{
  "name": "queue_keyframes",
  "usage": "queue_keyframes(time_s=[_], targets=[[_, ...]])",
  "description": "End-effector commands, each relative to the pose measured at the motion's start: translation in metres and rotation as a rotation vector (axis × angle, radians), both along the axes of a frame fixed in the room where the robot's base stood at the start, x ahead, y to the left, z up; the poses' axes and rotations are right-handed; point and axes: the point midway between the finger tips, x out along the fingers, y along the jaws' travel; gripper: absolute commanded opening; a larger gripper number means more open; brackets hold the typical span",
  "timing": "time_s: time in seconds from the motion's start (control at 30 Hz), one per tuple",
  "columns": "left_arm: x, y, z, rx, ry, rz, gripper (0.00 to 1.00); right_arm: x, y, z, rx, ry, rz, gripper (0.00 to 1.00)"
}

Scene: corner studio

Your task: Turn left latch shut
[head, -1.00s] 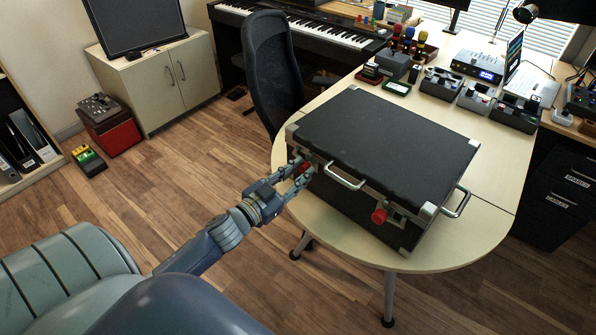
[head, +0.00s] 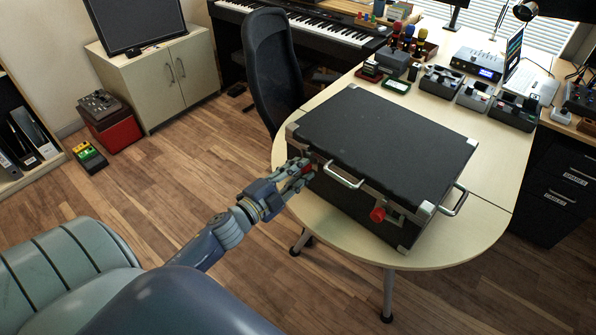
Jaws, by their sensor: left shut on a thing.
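A black flight case (head: 385,135) with metal edges and corners lies with its lid down on the light wooden table. A metal handle (head: 342,176) is on its front. The left latch (head: 307,170), with a red knob, is near the front left corner. My left gripper (head: 302,171) is shut on this latch, and its fingers hide part of it. The right latch (head: 378,214), also with a red knob, is on the front near the right corner, with nothing touching it. My right gripper is not in view.
The table (head: 470,228) has a bare rounded end in front of the case. A black office chair (head: 269,75) stands behind the table's left edge. Audio devices, microphones and a laptop (head: 525,78) are on the table's far part.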

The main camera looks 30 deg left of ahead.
Motion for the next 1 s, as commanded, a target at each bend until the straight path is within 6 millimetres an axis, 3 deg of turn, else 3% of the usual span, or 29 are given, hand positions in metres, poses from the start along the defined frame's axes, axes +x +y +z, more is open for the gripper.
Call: queue_keyframes(time_s=[0.4, 0.93, 0.97, 1.0], targets=[[-0.0003, 0.0, -0.0009, 0.175, -0.025, 0.001, 0.0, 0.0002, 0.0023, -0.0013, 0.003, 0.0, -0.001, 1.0], [-0.0003, 0.0002, -0.0008, 0.194, -0.026, 0.001, 0.0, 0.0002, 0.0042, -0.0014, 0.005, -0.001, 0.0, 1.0], [-0.0003, 0.0002, -0.0008, 0.194, -0.026, 0.001, 0.3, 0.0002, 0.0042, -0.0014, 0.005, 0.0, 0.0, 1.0], [-0.0003, 0.0002, -0.0008, 0.194, -0.026, 0.001, 0.39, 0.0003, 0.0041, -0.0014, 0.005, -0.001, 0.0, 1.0]])
